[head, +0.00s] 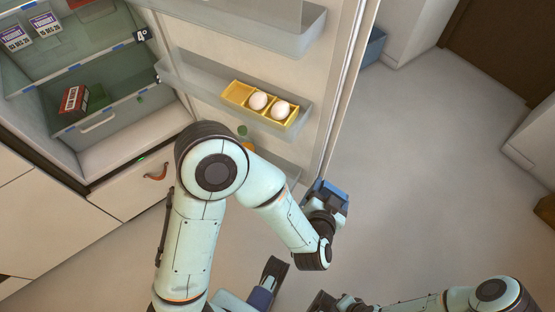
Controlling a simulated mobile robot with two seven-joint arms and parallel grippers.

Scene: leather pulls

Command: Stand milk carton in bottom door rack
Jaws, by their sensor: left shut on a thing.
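My left gripper (328,196) is low beside the free edge of the open fridge door, shut on a blue item (330,187). Only a small part of that item shows, so I cannot tell for sure that it is the milk carton. The bottom door rack (285,172) is largely hidden behind my left arm, with something orange and green partly visible there. I cannot tell whether the held item touches the rack or door.
The middle door rack (190,76) holds a yellow egg tray (236,95) with two eggs. A red box (74,100) and yogurt cups (44,24) are inside the fridge. A drawer with a brown pull (155,173) is below. Floor to the right is clear.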

